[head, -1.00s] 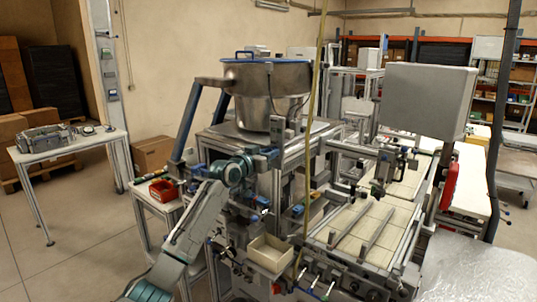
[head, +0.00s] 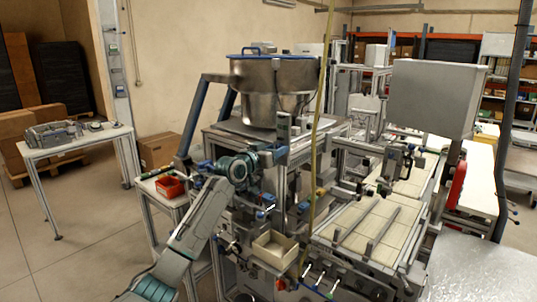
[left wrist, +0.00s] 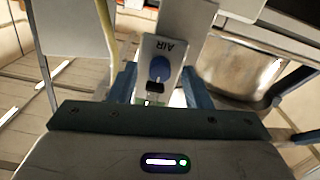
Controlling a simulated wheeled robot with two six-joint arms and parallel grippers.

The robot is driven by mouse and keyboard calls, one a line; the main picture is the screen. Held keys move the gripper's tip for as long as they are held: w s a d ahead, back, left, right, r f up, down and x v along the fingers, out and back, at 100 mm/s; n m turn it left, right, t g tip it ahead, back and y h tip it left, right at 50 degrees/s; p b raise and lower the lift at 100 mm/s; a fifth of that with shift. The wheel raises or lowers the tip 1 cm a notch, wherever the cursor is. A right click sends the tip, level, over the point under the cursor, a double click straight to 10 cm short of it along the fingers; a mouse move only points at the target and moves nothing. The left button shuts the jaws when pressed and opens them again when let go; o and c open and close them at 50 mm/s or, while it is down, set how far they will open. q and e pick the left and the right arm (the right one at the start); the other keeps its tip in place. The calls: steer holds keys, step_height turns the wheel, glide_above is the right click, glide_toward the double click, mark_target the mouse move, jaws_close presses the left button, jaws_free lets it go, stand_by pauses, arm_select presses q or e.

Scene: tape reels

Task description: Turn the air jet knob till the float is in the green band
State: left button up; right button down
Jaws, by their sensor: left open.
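The air jet knob (left wrist: 160,68) is a blue round knob on a grey plate marked AIR (left wrist: 168,47), upside down in the left wrist view. A small dark fitting sits just below the knob there. My left gripper (left wrist: 160,80) is open, with one blue finger on each side of the plate and knob. I cannot tell whether the fingers touch the knob. In the head view my left gripper (head: 282,153) is at the upright plate (head: 284,126) in front of the steel bowl. I cannot make out the float or the green band. My right gripper is not in view.
The steel bowl feeder (head: 272,95) stands behind the gripper. A red bin (head: 169,187) is on a side table to the left. An open beige box (head: 274,250) sits below the gripper. A tiled machine bed (head: 365,230) with rails lies to the right.

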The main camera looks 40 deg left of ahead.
arm_select(q)
steer(key=s+b, duration=0.4)
steer(key=s, duration=0.6)
steer(key=shift+s+a+b, duration=0.25)
steer(key=shift+a+b, duration=0.1)
steer(key=shift+a, duration=0.05)
steer(key=shift+f, duration=0.1)
